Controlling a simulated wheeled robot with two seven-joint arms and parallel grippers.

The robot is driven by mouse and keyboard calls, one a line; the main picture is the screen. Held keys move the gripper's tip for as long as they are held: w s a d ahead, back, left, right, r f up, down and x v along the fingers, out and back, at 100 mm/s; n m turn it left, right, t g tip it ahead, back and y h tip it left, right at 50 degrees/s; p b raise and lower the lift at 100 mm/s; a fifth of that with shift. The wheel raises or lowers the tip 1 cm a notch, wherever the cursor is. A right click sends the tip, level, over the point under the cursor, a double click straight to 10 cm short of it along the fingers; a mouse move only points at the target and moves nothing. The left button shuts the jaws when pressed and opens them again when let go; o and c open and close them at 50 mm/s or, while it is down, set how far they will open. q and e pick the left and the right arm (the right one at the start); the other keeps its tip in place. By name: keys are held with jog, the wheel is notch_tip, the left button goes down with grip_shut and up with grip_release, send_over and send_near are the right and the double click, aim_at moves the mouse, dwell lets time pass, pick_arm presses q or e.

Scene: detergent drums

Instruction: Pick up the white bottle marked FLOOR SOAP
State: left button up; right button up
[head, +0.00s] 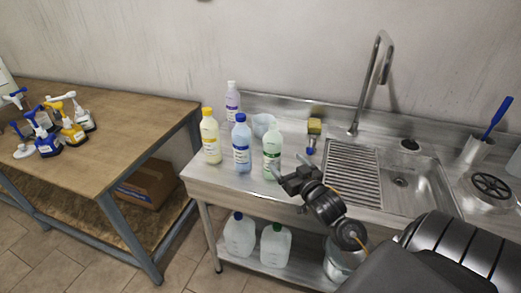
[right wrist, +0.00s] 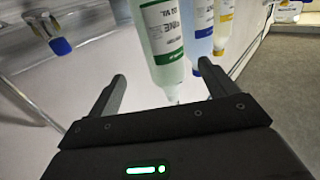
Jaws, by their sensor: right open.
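Several bottles stand on the steel counter (head: 216,177). The one with a green label (head: 271,160) is nearest my right gripper (head: 284,168), which is open and empty just right of it. In the right wrist view this green-labelled bottle (right wrist: 163,35) appears just ahead of the fingers, with label letters like "RINE". Beside it are a blue-capped bottle (head: 241,145), a yellow-capped bottle (head: 210,138) and, behind, a pale bottle with a purple label (head: 232,102). I cannot read FLOOR SOAP on any of them. My left gripper is not in view.
A sink (head: 400,182) with a tall faucet (head: 371,85) lies to the right. Jugs (head: 239,235) stand on the lower shelf. A wooden table (head: 120,135) with spray bottles is at left.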

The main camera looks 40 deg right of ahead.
aim_at(278, 153)
jog(key=shift+d, duration=0.1)
jog(key=shift+w+r, duration=0.15)
jog(key=w, duration=0.2)
jog(key=shift+w+r+p, duration=0.2)
jog(key=shift+w+p, duration=0.15)
jog(key=shift+w+d+f, duration=0.1)
jog(key=shift+w+f, duration=0.05)
jog(key=shift+w, duration=0.5)
jog(key=shift+w+f, duration=0.1)
jog(key=shift+w, duration=0.65)
jog(key=shift+d, duration=0.1)
jog(key=shift+r+p, duration=0.2)
jog(key=shift+p, duration=0.1)
jog(key=w, duration=0.1)
jog(key=w+p, duration=0.1)
jog(key=w, duration=0.1)
jog(key=shift+w+d+r, duration=0.1)
jog(key=shift+w+d, duration=0.15)
jog(key=shift+w, duration=0.15)
jog(key=shift+w+d, duration=0.15)
jog(key=shift+w, duration=0.4)
jog(key=shift+c, duration=0.7)
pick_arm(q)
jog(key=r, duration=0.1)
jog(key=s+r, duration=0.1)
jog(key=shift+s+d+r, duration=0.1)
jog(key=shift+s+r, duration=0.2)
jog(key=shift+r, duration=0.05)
pick_arm(e)
jog(key=c, duration=0.9)
